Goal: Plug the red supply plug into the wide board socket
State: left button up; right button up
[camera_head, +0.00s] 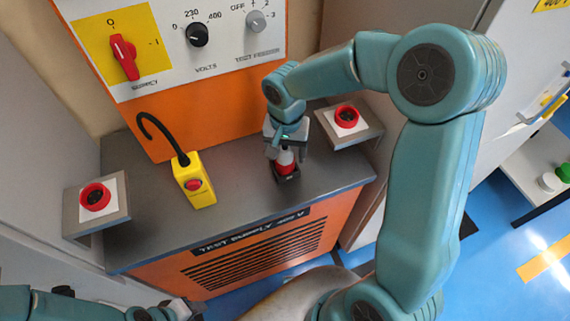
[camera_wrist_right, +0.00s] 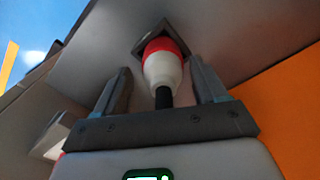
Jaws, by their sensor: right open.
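The supply plug (camera_head: 285,158), red and white with a black stem, stands in a small dark square holder (camera_head: 288,175) on the grey bench top. It also shows in the right wrist view (camera_wrist_right: 163,70), its red end at the holder. My right gripper (camera_wrist_right: 160,72) is open, with one finger on each side of the plug and visible gaps. One red round socket (camera_head: 95,196) sits on a white board at the left; another red socket (camera_head: 347,116) sits on a board at the right. I cannot tell which is wide. My left gripper (camera_head: 178,308) is partly visible at the bottom left.
A yellow pendant box (camera_head: 195,182) with a red button and black cable stands on the bench between the left board and the plug. A control panel (camera_head: 175,40) with a red switch and knobs rises behind. The bench's front middle (camera_head: 235,215) is clear.

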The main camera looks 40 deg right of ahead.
jog(key=shift+w+f, duration=0.2)
jog(key=shift+f, duration=0.25)
jog(key=shift+s+r, duration=0.15)
jog(key=shift+a, duration=0.1)
jog(key=shift+c, duration=0.3)
jog(key=c, duration=1)
